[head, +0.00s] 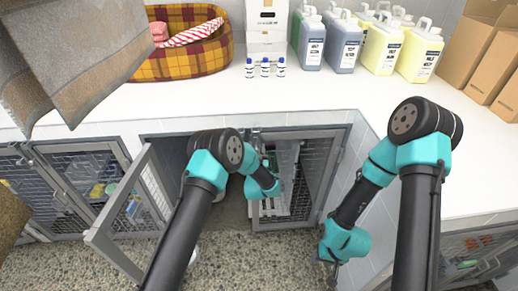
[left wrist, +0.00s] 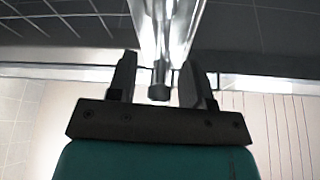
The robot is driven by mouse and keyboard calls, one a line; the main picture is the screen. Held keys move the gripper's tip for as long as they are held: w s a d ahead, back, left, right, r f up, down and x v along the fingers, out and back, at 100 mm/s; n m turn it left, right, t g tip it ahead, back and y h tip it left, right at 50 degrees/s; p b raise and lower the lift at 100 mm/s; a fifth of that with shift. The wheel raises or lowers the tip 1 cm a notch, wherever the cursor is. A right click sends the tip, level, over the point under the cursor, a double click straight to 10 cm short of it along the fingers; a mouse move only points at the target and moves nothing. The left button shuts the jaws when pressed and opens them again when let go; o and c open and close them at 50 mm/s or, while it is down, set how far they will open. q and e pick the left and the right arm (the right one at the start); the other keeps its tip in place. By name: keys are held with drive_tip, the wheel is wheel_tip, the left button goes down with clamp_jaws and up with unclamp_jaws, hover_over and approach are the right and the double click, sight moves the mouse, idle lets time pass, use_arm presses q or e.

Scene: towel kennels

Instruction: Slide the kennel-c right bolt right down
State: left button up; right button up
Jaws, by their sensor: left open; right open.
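In the left wrist view, a shiny metal rod (left wrist: 160,40) with a dark rounded end (left wrist: 159,84) lies in the gap between the fingers of my left gripper (left wrist: 160,76). It may be the bolt. My left gripper is open, and I cannot tell whether it touches the rod. In the head view, my left gripper (head: 270,168) is at the left edge of a closed mesh kennel door (head: 318,165), and my arm hides the bolt there. My right gripper (head: 333,272) is open and empty, low and right of that door. No kennel label is readable.
A kennel door (head: 130,222) stands swung out left of my left arm. A white counter (head: 190,100) above holds bottles (head: 343,40), small vials (head: 265,68), a plaid pet bed (head: 180,62) and boxes (head: 490,50). Towels (head: 90,50) hang at upper left. Pebbled floor lies below.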

use_arm(q)
clamp_jaws()
idle(0.5)
